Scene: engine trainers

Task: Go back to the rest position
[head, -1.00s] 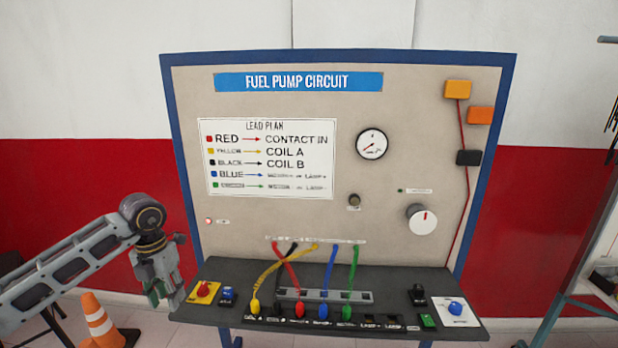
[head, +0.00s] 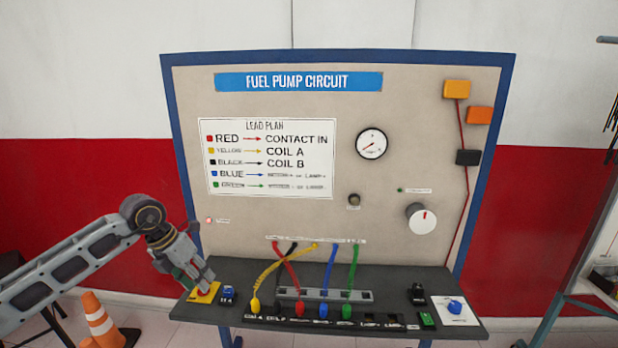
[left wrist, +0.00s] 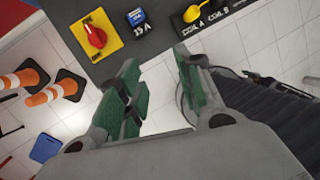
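My left gripper (head: 186,272) is at the left end of the trainer's dark shelf, near the red knob on its yellow plate (head: 204,293). In the left wrist view its green-padded fingers (left wrist: 156,98) are apart with nothing between them, and white tiled floor shows through the gap. The red knob (left wrist: 95,36) and the blue 15 A part (left wrist: 136,18) lie beyond the fingertips, apart from them. My right gripper is in neither view.
The fuel pump circuit board (head: 300,222) stands upright behind the shelf (head: 385,321), with coloured leads plugged along it. Orange cones (head: 100,318) stand on the floor at left. A blue-green frame (head: 582,250) stands at right.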

